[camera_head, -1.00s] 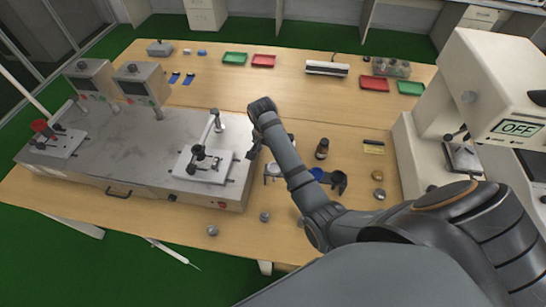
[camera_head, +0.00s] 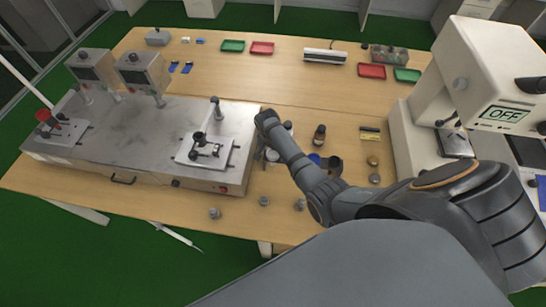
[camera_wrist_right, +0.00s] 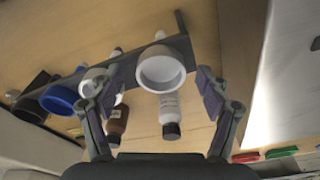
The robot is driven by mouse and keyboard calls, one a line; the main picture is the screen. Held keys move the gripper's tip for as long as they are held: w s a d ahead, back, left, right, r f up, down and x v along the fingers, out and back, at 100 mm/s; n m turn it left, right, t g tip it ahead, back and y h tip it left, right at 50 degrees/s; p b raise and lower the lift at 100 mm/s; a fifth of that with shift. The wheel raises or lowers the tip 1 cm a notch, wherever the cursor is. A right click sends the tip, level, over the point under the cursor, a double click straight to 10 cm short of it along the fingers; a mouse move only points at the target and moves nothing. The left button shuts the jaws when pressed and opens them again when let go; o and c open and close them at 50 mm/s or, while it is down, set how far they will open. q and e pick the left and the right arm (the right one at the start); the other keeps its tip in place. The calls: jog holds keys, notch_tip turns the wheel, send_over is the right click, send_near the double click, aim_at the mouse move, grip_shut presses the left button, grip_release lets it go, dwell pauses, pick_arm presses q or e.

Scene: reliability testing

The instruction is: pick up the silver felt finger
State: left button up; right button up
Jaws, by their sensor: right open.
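Several small silver-grey round pieces stand along the table's front edge in the head view: one at the left (camera_head: 215,213), one in the middle (camera_head: 263,201) and one at the right (camera_head: 299,204). I cannot tell which is the silver felt finger. My right arm reaches over the table just behind them, and its gripper tips are mostly hidden there. In the right wrist view my right gripper (camera_wrist_right: 158,96) is open and empty. A white cup (camera_wrist_right: 160,70) shows beyond the gap between its fingers. My left gripper is not in view.
A brown bottle (camera_head: 319,135), a blue cup (camera_head: 314,158) and a dark cup (camera_head: 336,164) stand close to my right arm. Two gold pieces (camera_head: 374,170) lie further right. A metal-topped test machine (camera_head: 120,135) fills the left, a white machine (camera_head: 420,140) the right.

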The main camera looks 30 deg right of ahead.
jog(key=shift+f, duration=0.15)
jog(key=c, duration=0.6)
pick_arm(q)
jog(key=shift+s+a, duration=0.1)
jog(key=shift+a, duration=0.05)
pick_arm(e)
grip_shut()
jog(key=shift+r, duration=0.45)
pick_arm(q)
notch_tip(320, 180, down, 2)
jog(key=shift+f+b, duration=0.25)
jog(key=shift+b, duration=0.95)
pick_arm(e)
notch_tip(320, 180, up, 17)
jog(key=shift+r, duration=0.15)
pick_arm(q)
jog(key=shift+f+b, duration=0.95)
pick_arm(e)
send_over(272, 155)
notch_tip(272, 155, down, 8)
jog(key=shift+s, duration=0.15)
